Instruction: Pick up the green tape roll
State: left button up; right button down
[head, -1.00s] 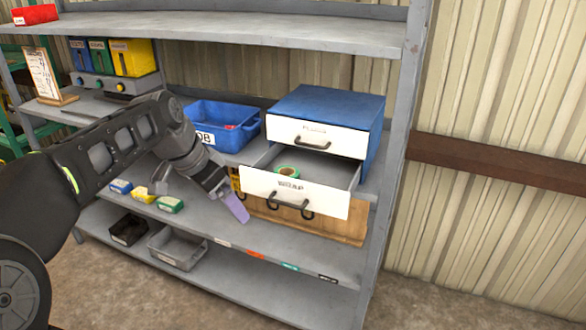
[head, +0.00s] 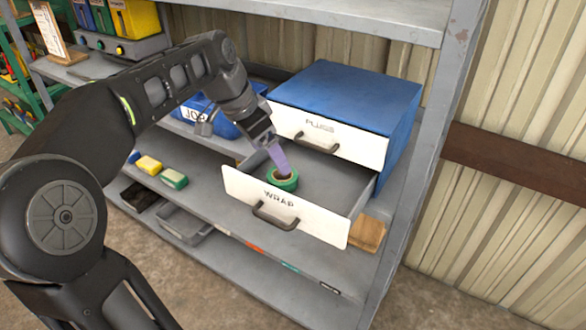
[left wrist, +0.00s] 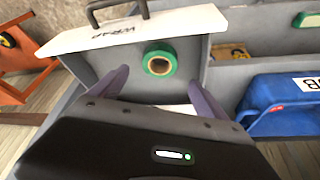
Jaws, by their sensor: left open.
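The green tape roll (head: 283,180) lies flat in the open drawer labelled WRAP (head: 328,198), near its front panel. It also shows in the left wrist view (left wrist: 160,61), with its brown core facing up. My left gripper (head: 283,170) is over the drawer, and its purple fingers overlap the roll in the head view. In the left wrist view the fingers (left wrist: 158,82) are spread wide, with the roll beyond their tips and roughly between them. Nothing is held. My right gripper is not in view.
The blue cabinet (head: 350,95) has a shut upper drawer labelled PLUGS (head: 326,136) above and behind the open one. A blue bin (head: 222,126) stands left of the drawer. Small coloured boxes (head: 174,179) sit on the shelf at the left.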

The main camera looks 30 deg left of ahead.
pick_arm(q)
jog(key=shift+s+r, duration=0.1)
jog(key=shift+s, duration=0.05)
jog(key=shift+x, duration=1.35)
jog(key=shift+p, duration=0.3)
jog(key=p+x, duration=0.1)
jog(key=x, duration=0.4)
jog(key=shift+c, duration=0.3)
